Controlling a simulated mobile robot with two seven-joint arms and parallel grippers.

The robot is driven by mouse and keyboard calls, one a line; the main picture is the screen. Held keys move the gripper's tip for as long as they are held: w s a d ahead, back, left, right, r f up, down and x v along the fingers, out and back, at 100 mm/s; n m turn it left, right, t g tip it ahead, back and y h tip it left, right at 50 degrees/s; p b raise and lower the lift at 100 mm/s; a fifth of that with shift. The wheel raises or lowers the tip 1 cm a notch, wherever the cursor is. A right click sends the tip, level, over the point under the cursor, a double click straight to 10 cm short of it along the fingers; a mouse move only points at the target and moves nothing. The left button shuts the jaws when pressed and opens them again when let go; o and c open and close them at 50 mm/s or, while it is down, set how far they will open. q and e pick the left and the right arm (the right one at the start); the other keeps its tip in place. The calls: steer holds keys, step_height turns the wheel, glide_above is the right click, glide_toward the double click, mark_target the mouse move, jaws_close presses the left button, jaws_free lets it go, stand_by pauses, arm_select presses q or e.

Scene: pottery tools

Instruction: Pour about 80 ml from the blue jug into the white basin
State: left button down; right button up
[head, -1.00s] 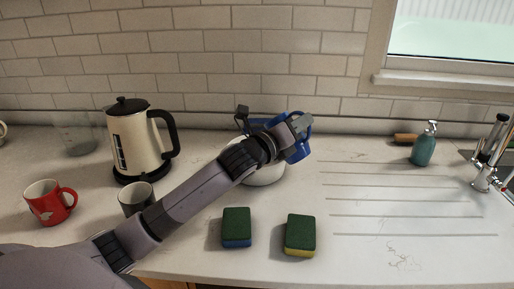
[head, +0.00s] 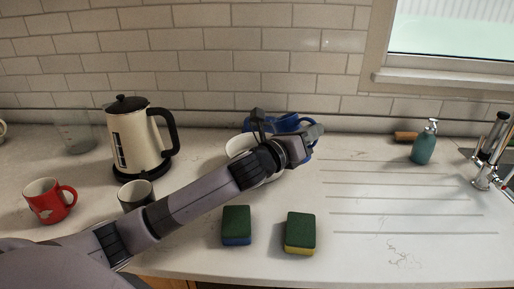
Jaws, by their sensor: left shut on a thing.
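The blue jug (head: 287,123) is held by my left gripper (head: 290,128), just behind and to the right of the white basin. The jug looks tipped over towards the left, with its upper part near the basin's rim. The white basin (head: 236,146) stands on the counter, largely hidden behind my left arm. My left gripper is shut on the jug, though the arm covers much of the hold. Any liquid in the jug or basin is hidden. My right gripper is not in view.
A cream kettle (head: 139,140), red mug (head: 50,201), dark grey mug (head: 136,195) and glass beaker (head: 75,134) stand left. Two sponges (head: 236,225) (head: 300,233) lie in front. A teal soap bottle (head: 424,143) and tap (head: 490,155) are right. The grooved drainer (head: 400,195) is clear.

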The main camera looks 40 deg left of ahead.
arm_select(q)
steer(key=d+f+m, duration=0.2)
steer(key=m, duration=0.1)
steer(key=d+f+m+g, duration=0.1)
steer(key=d+f+m, duration=0.1)
steer(key=m, duration=0.1)
steer(key=shift+s+d, duration=0.1)
steer(key=shift+s, duration=0.05)
stand_by(1.0)
